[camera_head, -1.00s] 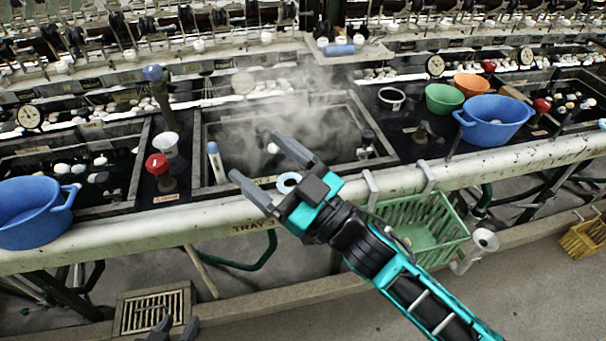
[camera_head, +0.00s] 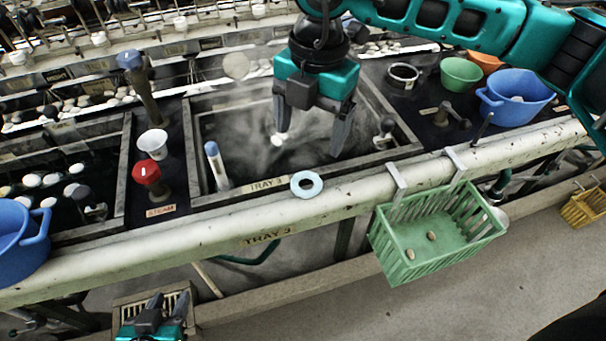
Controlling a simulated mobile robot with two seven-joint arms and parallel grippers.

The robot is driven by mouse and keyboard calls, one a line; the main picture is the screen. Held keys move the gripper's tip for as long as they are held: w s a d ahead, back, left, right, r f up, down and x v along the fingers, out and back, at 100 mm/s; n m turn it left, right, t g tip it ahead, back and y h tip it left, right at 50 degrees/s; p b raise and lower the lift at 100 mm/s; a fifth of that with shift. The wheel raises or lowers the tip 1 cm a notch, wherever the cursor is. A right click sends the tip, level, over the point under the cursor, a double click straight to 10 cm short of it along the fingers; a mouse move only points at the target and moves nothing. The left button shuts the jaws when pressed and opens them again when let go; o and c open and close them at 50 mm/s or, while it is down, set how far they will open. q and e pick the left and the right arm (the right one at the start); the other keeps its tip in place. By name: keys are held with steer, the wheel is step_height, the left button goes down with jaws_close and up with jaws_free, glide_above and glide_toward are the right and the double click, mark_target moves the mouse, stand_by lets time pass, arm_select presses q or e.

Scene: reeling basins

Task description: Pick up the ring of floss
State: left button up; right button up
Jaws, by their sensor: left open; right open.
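My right gripper (camera_head: 312,140) reaches in from the upper right and points down over the steaming basin. Its two dark fingers are spread and empty, beyond the ring and apart from it. My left gripper (camera_head: 168,302) is at the bottom left, low in front of the bench, open with nothing visible between its fingers.
A green basket (camera_head: 395,262) with a few cocoons hangs on the rail, right of the ring. A red-knobbed valve (camera_head: 148,172), a white cup (camera_head: 152,141) and a blue-capped stick (camera_head: 216,165) stand to the left.

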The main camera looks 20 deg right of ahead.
steer(key=d, duration=0.1)
glide_above(311, 173)
steer(key=s, duration=0.2)
steer(key=shift+h, duration=0.3)
steer(key=f, duration=0.6)
steer(key=shift+w+f, duration=0.2)
steer(key=shift+w+a+f, duration=0.1)
steer(key=shift+f, duration=1.4)
steer(key=shift+w+a+f, duration=0.1)
steer(key=shift+f, duration=1.35)
steer(key=shift+c, duration=0.5)
steer(key=c, duration=0.6)
